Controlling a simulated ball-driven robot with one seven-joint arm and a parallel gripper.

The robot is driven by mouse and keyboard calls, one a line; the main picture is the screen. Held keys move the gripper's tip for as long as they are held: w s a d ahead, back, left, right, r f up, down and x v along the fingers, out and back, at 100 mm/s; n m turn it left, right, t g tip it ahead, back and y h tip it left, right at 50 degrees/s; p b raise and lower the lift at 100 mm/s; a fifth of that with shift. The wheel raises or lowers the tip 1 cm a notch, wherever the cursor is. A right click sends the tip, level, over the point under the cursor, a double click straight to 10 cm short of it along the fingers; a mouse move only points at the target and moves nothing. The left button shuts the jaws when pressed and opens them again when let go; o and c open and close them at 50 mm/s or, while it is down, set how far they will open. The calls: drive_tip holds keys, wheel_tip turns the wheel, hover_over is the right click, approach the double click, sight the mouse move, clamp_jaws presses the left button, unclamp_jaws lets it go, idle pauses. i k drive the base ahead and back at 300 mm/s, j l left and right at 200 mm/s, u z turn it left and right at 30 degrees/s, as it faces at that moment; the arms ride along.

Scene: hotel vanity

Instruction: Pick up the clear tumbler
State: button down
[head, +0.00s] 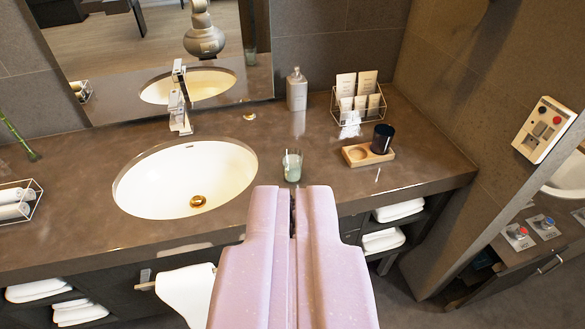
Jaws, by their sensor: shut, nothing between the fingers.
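A small clear tumbler (292,166) with a greenish tint stands upright on the brown vanity counter (330,190), just right of the sink basin. My gripper (292,190), with pale pink fingers, is shut and empty. It points toward the counter, and its tips appear just below the tumbler in the picture. The tumbler is fully visible and apart from the fingers as far as I can tell.
The white sink (185,180) and chrome faucet (179,105) are left of the tumbler. A soap dispenser (297,90) stands behind it. A wooden tray (356,161) with a dark cup (383,138) and a wire rack (334,108) of packets are to the right.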

sight(291, 159)
drive_tip(key=i+j, duration=0.4)
drive_tip(key=i+j+z, duration=0.1)
drive_tip(key=i+j, duration=0.3)
drive_tip(key=j, duration=0.2)
drive_tip(key=i+j+z, duration=0.1)
drive_tip(key=i+j, duration=0.7)
drive_tip(key=j, duration=0.25)
